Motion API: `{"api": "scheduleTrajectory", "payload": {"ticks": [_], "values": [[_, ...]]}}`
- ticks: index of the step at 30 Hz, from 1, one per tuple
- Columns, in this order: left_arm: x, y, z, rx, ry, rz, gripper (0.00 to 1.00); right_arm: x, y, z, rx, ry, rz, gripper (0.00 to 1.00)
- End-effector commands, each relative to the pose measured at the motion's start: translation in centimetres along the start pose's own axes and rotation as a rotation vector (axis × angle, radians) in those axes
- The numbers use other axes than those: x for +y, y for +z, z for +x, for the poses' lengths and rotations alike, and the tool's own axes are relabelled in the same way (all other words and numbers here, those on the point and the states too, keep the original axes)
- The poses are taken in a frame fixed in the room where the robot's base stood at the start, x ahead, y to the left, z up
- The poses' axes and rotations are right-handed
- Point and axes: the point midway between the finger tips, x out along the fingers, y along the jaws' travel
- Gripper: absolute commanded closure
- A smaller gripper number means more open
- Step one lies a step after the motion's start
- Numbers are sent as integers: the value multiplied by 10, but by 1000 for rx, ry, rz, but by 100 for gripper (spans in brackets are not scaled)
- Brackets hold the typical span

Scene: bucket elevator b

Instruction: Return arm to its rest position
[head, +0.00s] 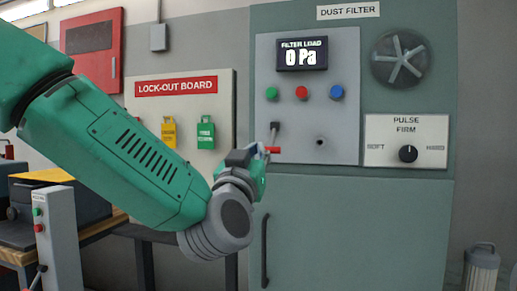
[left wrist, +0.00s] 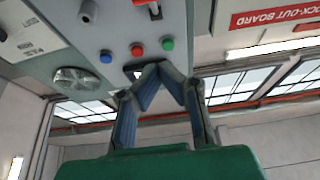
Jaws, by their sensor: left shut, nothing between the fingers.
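My left arm reaches in from the left of the head view, and its gripper (head: 258,165) is in front of the dust filter cabinet's control panel (head: 345,120), near a grey lever (head: 274,133) with a red end. In the left wrist view the blue-padded fingers of the gripper (left wrist: 163,70) meet at their tips with nothing between them. The lever (left wrist: 154,11) shows beyond the tips in that view, apart from them. Part of the gripper is hidden behind my wrist in the head view. My right gripper is not in view.
The panel has a display (head: 302,54) reading 0 Pa and green, red and blue buttons. A pulse dial (head: 407,153) is at right. A lock-out board (head: 180,105) with tags hangs behind my arm. A grey control post (head: 60,235) stands at lower left.

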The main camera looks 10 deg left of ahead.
Motion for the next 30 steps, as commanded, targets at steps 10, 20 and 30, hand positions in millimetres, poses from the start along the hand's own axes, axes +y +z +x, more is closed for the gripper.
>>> {"api": "scheduleTrajectory", "payload": {"ticks": [10,20,30], "values": [[0,10,-3,-21,6,2,100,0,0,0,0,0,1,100],[-10,197,-77,-435,105,11,100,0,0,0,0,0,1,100],[-46,376,-263,-1024,152,-5,100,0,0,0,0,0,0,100]]}}
